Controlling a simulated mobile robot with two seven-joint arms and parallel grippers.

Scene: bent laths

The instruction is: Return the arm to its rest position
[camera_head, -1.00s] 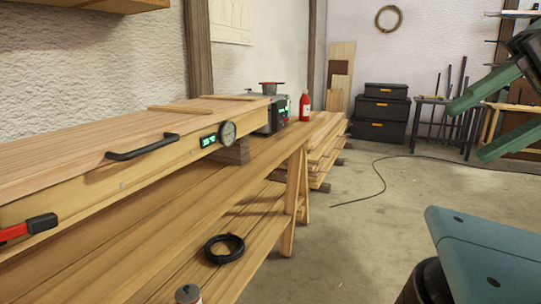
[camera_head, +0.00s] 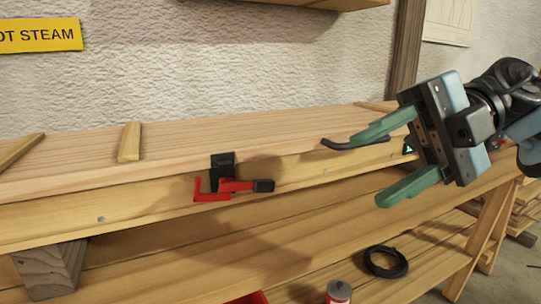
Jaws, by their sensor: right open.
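My right gripper (camera_head: 382,160) comes in from the right, with its two green fingers spread apart and nothing between them. It shows in front of the long wooden steam box (camera_head: 240,145), near the black handle (camera_head: 340,145) on the box, which its upper finger partly covers. I cannot tell how far the finger is from the handle. A red and black latch (camera_head: 225,188) sits on the front of the box, left of the gripper. My left gripper is not in view.
The box rests on a block (camera_head: 50,268) above a wooden bench (camera_head: 300,232). A coiled black cable (camera_head: 385,262) and a can (camera_head: 338,292) lie lower down. A yellow sign (camera_head: 38,37) is on the wall. Bare floor shows at the lower right.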

